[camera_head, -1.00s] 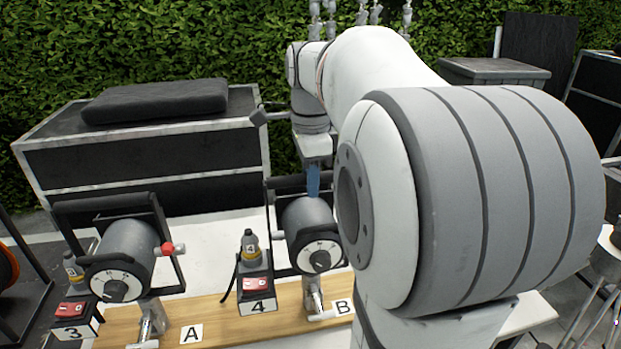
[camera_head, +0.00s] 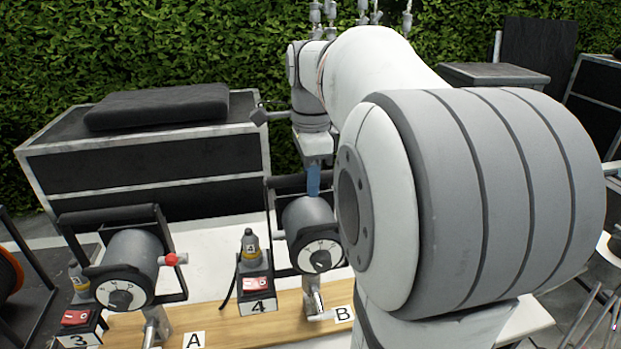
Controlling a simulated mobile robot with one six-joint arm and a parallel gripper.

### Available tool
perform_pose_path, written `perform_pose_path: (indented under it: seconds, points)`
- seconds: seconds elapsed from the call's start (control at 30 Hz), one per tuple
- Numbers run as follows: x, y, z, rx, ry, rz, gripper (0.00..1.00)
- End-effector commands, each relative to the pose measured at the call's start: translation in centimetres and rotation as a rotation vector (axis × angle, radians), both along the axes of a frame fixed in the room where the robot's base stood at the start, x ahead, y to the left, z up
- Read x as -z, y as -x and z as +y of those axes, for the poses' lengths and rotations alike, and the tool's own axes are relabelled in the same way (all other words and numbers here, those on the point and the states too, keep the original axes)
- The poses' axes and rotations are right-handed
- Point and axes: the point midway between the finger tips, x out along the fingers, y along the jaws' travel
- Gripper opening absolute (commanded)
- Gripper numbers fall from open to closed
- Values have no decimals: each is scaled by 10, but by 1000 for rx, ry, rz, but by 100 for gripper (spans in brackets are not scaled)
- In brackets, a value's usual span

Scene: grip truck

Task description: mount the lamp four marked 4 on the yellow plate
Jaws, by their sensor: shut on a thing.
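The grey lamp (camera_head: 313,228) stands at the letter B on a wooden board, just right of a switch box (camera_head: 257,297) marked 4. A small grey and yellow part (camera_head: 250,245) marked 4 rises behind that box. My gripper (camera_head: 313,182) points down at the black frame at the top of this lamp. It is shut on the lamp, with one blue finger showing; my arm hides part of the lamp's right side. I cannot make out a yellow plate in this view.
Another lamp (camera_head: 132,262) with a red knob stands at the left, near a box (camera_head: 76,333) marked 3. The wooden board (camera_head: 232,328) carries the letters A and B. A black case (camera_head: 150,158) stands behind. My arm covers the right middle.

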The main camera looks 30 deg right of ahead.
Motion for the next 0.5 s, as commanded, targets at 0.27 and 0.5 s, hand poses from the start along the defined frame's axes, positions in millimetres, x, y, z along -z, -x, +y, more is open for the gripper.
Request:
perform_pose_path:
  seconds: [0.27,0.5]
  points:
    - [-13,0,0,0,1,-5,0]
    - [-21,0,0,1,1,-5,0]
